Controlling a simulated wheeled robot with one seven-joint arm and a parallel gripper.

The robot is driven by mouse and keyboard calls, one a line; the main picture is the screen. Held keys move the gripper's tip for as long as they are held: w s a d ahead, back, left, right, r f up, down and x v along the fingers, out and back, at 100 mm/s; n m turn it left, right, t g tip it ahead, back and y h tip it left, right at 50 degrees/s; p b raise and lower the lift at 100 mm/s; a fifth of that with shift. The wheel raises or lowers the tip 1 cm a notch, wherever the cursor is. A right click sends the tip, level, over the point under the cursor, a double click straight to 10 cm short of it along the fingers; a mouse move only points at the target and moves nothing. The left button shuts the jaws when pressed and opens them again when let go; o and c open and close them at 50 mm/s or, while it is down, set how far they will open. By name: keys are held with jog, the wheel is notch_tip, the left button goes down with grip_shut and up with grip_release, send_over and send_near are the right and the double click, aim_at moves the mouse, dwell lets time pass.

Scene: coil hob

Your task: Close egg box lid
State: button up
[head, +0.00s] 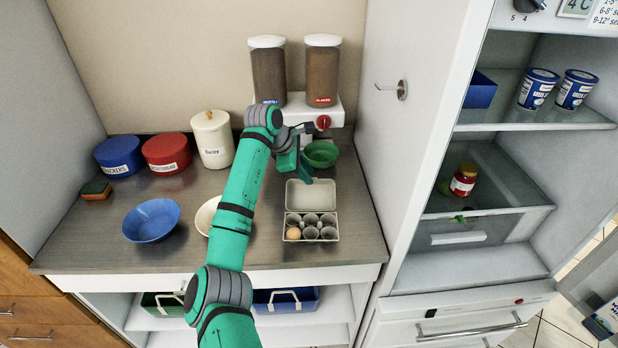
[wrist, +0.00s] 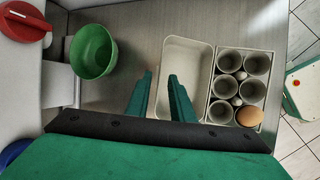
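The egg box (head: 311,229) stands on the counter, in the right part of it, with its lid (head: 312,195) folded open toward the back wall. Its tray has several cups, and one brown egg (head: 293,233) sits in the front left cup. In the wrist view the lid (wrist: 186,60) lies beside the cup tray (wrist: 213,113), with the egg (wrist: 249,116) in a corner cup. My gripper (head: 306,172) is above the counter just behind the lid. In the wrist view its two fingers (wrist: 160,92) are apart with nothing between them, and the right finger overlaps the lid's edge.
A green bowl (head: 320,154) sits behind the lid, under a dispenser with two jars (head: 323,75). A blue bowl (head: 151,220), a cream bowl (head: 205,215) and canisters (head: 212,140) stand to the left. The fridge wall (head: 405,130) is close on the right.

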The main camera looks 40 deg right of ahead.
aim_at(310, 188)
jog(key=shift+x, duration=1.5)
jog(key=shift+f, duration=0.1)
jog(key=shift+w+a, duration=0.1)
jog(key=shift+w, duration=0.05)
jog(key=c, duration=0.3)
jog(key=shift+d, duration=0.2)
grip_shut()
jog(key=shift+a, duration=0.3)
jog(key=shift+d, duration=0.2)
